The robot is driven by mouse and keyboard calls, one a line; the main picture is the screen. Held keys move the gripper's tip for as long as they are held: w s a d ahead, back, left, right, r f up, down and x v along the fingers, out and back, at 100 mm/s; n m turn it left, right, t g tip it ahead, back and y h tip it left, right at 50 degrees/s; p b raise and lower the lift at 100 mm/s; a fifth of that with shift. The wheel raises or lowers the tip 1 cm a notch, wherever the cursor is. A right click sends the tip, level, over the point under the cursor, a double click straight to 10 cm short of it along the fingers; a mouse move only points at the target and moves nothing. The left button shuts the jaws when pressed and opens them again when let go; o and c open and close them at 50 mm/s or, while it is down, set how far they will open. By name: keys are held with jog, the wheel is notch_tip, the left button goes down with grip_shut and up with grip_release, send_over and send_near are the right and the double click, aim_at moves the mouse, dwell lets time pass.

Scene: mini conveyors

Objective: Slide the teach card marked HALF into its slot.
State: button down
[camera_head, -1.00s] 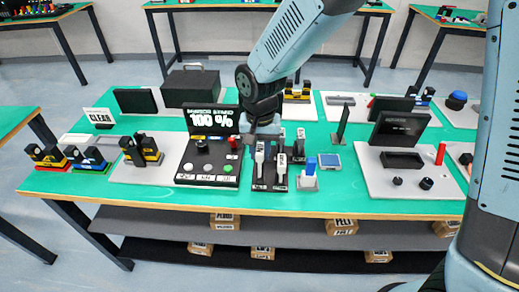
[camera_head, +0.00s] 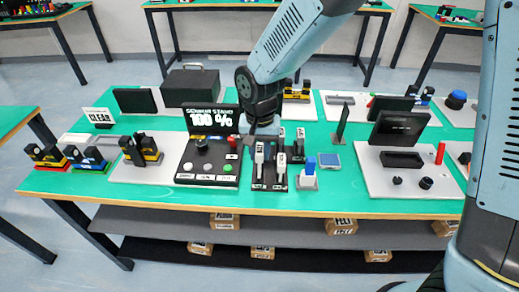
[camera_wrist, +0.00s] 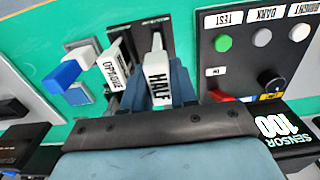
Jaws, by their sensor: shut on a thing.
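My gripper (camera_wrist: 160,92) is shut on the white HALF card (camera_wrist: 157,80), which sits between its two blue-grey fingers in the wrist view. In the head view my gripper (camera_head: 264,128) is over the back of a black card rack (camera_head: 267,184), and the hold is hidden. I cannot tell whether the HALF card still touches the rack. The white OPAQUE card (camera_wrist: 116,66) stands just left of it in the wrist view. I cannot make out the card's slot.
A blue-topped block (camera_head: 309,164) stands right of the rack. A thin dark upright panel (camera_head: 342,121) is behind it. A grey board (camera_head: 405,182) with a dark screen and knobs lies further right. Green table top is bare along the front edge.

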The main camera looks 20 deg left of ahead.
jog(key=shift+f, duration=1.75)
jog(key=c, duration=0.8)
grip_release()
notch_tip(320, 180, up, 14)
jog(key=shift+f, duration=0.1)
